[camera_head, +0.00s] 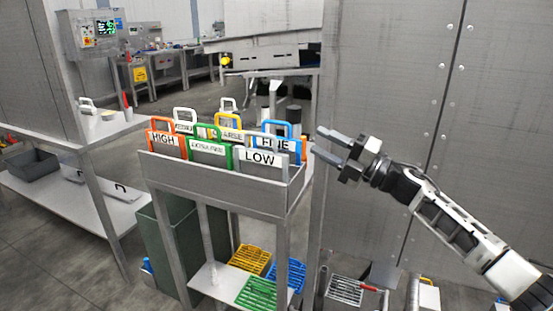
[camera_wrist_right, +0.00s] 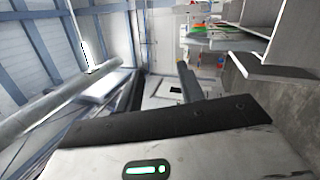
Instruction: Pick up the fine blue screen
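The fine blue screen (camera_head: 277,125) stands upright in the grey rack (camera_head: 215,188), at its right end. Its blue handle loop and white FINE label show. Its lower part is hidden behind the LOW card and the rack wall. My right gripper (camera_head: 318,146) is to the right of the screen, apart from it, with its fingers pointing left toward the rack. Its two fingers are spread and nothing is between them. It also shows open in the right wrist view (camera_wrist_right: 163,78), where I cannot make out the screen. My left gripper is not in view.
Other labelled pieces share the rack, including HIGH (camera_head: 163,140) in orange and LOW (camera_head: 260,158) in grey. Yellow, green (camera_head: 257,293) and blue grates lie below. A metal wall panel (camera_head: 490,120) stands behind my right arm. A steel table (camera_head: 90,135) is at left.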

